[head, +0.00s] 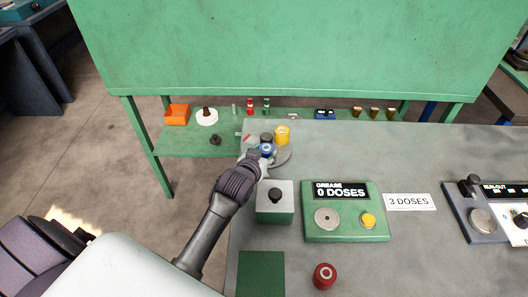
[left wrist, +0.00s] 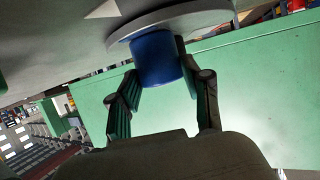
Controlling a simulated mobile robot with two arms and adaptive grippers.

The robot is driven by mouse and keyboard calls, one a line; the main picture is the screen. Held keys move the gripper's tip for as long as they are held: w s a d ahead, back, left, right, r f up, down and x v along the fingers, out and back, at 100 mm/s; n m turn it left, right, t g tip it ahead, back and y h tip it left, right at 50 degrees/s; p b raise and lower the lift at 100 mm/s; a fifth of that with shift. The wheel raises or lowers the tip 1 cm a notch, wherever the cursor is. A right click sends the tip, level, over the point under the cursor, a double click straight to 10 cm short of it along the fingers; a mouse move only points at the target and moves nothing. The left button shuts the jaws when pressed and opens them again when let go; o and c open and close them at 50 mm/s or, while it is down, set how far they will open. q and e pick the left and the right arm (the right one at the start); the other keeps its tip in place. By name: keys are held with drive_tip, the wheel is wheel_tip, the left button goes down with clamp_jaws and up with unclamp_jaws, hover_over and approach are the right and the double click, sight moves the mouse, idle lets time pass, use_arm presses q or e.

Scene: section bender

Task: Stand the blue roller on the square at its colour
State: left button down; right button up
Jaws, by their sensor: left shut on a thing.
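The blue roller (head: 267,147) is at a round grey disc (head: 282,157) on the bench's left part. My left gripper (head: 262,153) is shut on it. In the left wrist view the blue roller (left wrist: 155,60) is between the two fingers (left wrist: 158,85), its far end against or very close to the disc (left wrist: 195,17); I cannot tell if it touches. A yellow roller (head: 282,134) and a black one (head: 266,138) stand close behind it. A red roller (head: 324,276) stands at the bench's front. I cannot make out a blue square. My right gripper is out of view.
A green grease counter (head: 343,235) reads 0 DOSES, beside a "3 DOSES" card (head: 409,202). A flat green patch (head: 262,273) lies at the front left. A low shelf (head: 177,143) holds small items.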

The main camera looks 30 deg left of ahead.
use_arm(q)
drive_tip(key=shift+r, duration=0.1)
drive_tip(key=c, duration=0.5)
unclamp_jaws()
drive_tip(key=v, duration=1.2)
drive_tip(key=shift+b, duration=0.45)
